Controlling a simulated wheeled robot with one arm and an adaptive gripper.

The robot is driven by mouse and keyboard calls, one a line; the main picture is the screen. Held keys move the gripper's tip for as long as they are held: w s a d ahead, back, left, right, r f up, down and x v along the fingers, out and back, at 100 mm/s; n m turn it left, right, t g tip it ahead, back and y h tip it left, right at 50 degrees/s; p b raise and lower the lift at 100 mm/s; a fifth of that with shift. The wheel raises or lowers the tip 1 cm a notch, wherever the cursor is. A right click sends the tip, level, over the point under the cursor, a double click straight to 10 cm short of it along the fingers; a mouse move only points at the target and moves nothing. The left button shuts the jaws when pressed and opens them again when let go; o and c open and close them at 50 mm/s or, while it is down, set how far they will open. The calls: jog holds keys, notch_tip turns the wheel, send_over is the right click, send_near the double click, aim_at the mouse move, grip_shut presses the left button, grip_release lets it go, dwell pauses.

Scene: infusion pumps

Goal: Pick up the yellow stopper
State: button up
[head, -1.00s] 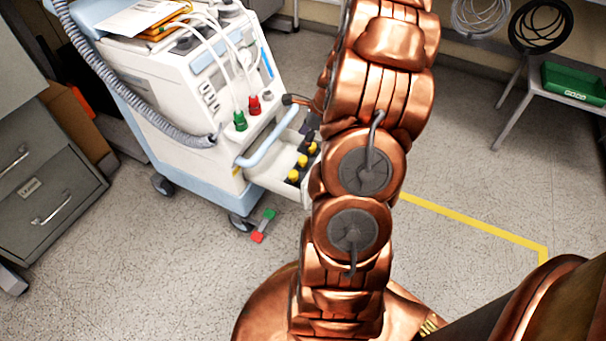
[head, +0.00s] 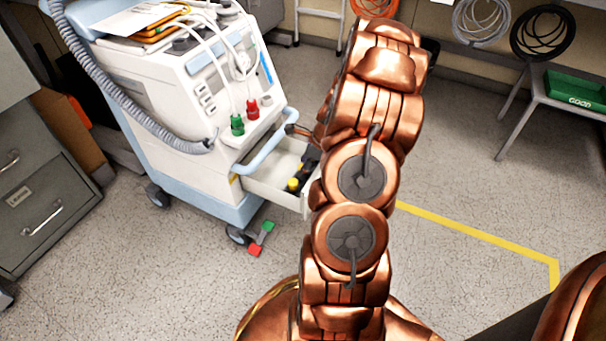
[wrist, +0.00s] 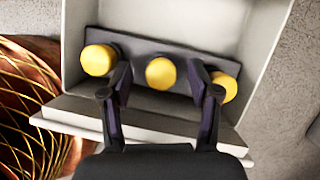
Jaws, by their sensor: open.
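Three yellow stoppers stand in a row in a dark holder (wrist: 135,47) inside a white open drawer (wrist: 82,18). In the wrist view these are the left stopper (wrist: 98,60), the middle stopper (wrist: 160,73) and the right stopper (wrist: 224,86). My gripper (wrist: 162,78) is open, with one dark finger on each side of the middle stopper in the picture. The right finger partly covers the right stopper. I cannot tell whether the fingers reach down to stopper height. In the head view, my arm and gripper hide part of the drawer (head: 262,187).
The drawer belongs to a white and blue medical cart (head: 165,95) with red and green connectors above it. Its front wall (wrist: 150,118) lies below the gripper fingers in the wrist view. A red and green item (head: 262,238) lies on the floor.

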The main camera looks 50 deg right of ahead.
jog(key=shift+f, duration=0.1)
jog(key=shift+c, duration=0.2)
jog(key=c, duration=0.8)
jog(key=shift+c, duration=0.2)
notch_tip(320, 180, up, 10)
jog(key=p, duration=0.4)
